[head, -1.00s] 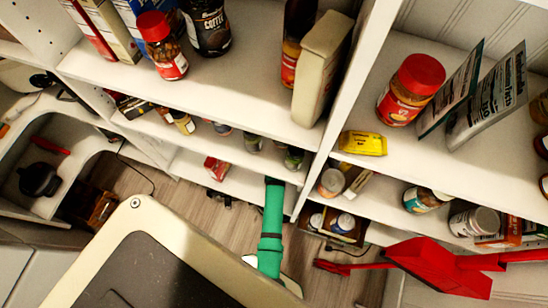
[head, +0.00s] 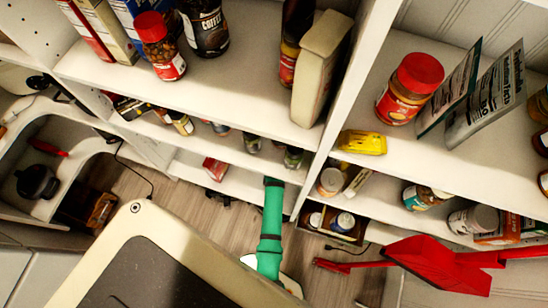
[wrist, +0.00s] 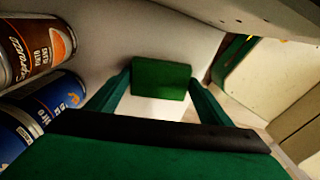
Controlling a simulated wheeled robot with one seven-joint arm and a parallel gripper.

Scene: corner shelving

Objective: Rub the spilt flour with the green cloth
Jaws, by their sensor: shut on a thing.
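The green cloth (wrist: 162,80) shows in the wrist view as a small folded block. My gripper (wrist: 160,88) has one green finger on each side of it and is shut on it. The cloth is at a pale surface inside the shelving; I cannot tell whether it touches that surface. A bright white patch (wrist: 150,108) shows just below the cloth between the fingers. I cannot tell whether it is the flour or bare shelf. In the head view the gripper, cloth and flour are hidden; only my green arm shows, reaching low toward the shelves.
Two cans, one brown (wrist: 35,48) and one blue (wrist: 38,112), stand close on the left in the wrist view. In the head view, a red-lidded jar (head: 409,88), a yellow pack (head: 361,142) and a red package (head: 215,168) sit on shelves. A red dustpan-like object (head: 440,268) is at lower right.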

